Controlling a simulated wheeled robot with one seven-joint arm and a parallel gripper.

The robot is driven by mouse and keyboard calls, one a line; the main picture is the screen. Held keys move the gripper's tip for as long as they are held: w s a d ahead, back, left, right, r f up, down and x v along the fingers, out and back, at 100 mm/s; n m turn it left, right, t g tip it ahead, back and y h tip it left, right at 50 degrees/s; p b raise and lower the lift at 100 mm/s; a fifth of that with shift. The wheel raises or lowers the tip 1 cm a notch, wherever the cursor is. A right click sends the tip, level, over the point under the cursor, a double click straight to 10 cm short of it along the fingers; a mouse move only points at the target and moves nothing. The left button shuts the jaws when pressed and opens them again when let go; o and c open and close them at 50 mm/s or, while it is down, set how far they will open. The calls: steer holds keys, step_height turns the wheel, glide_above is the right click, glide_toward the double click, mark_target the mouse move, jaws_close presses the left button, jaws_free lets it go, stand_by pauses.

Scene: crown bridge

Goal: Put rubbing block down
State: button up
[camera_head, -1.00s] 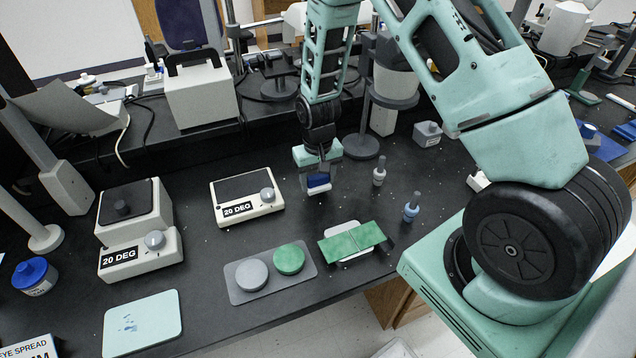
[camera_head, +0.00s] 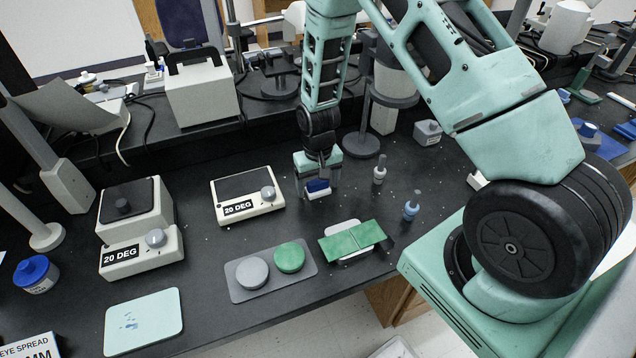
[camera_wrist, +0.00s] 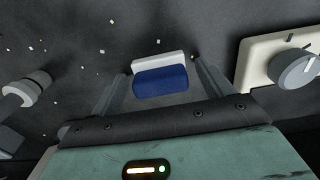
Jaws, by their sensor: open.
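The rubbing block, blue on top with a white base, rests on the black bench in the head view (camera_head: 318,190). In the wrist view the block (camera_wrist: 160,78) lies between the two fingers, with dark gaps on both sides. My gripper (camera_head: 318,182) points down over the block. In the wrist view my gripper (camera_wrist: 158,88) is open, and its fingers look apart from the block.
A 20 DEG hotplate (camera_head: 247,196) stands close on the left. Two small bottles (camera_head: 379,170) (camera_head: 411,207) stand on the right. A grey tray with two round pads (camera_head: 235,290) and a green strip (camera_head: 352,240) lie in front. Small white flecks dot the bench.

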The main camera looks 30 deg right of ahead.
mark_target(318, 181)
step_height(318, 181, up, 12)
steer(key=b, duration=0.2)
steer(key=s+a+r+n, duration=0.2)
steer(key=s+a+r, duration=0.1)
steer(key=a+r, duration=0.3)
steer(key=s+a+r+n, duration=0.3)
steer(key=s+a, duration=0.3)
steer(key=s, duration=0.5)
steer(key=s+a+r+n, duration=0.4)
steer(key=s+a, duration=0.3)
steer(key=s, duration=0.4)
steer(key=shift+s+a+r+n+y, duration=0.15)
steer(key=shift+s+r+n+y, duration=0.15)
steer(key=shift+s+n, duration=0.1)
